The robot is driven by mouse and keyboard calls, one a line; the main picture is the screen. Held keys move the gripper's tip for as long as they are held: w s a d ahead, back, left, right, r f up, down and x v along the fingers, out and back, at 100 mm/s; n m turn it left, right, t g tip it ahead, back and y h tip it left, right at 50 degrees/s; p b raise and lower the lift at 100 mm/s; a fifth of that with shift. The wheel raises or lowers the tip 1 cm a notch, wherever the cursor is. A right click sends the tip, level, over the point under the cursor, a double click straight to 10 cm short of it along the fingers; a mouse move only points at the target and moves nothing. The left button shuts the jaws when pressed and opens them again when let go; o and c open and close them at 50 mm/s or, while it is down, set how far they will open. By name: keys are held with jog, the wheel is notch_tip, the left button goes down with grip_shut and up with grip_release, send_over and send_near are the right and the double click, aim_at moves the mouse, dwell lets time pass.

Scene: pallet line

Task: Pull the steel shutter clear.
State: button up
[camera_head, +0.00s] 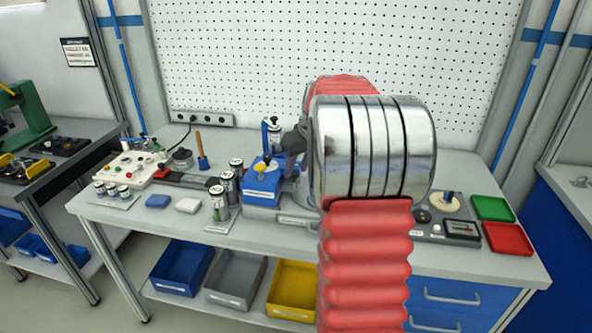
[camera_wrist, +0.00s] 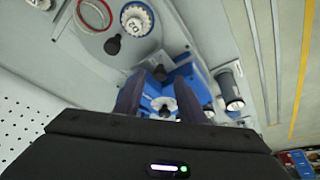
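My gripper (camera_wrist: 160,98) shows in the wrist view with its two dark fingers apart. It is over a blue fixture (camera_wrist: 178,72), and a small silver round part (camera_wrist: 163,104) shows between the fingers. I cannot tell whether the fingers touch anything. In the head view the blue fixture (camera_head: 262,183) stands mid-bench with a yellow knob (camera_head: 262,168). My dark gripper (camera_head: 294,143) is just above and right of it, partly hidden by my arm. I cannot clearly pick out the steel shutter; my arm hides part of the fixture area.
Silver canisters (camera_head: 219,204) stand left of the fixture. A cream control box (camera_head: 132,168) is at the bench's left. Green (camera_head: 492,208) and red (camera_head: 507,238) trays and a small meter (camera_head: 462,228) are at the right. Bins (camera_head: 180,268) sit below. A pegboard backs the bench.

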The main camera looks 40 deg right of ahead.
jog(key=shift+x, duration=0.85)
jog(key=shift+r, duration=0.1)
grip_shut()
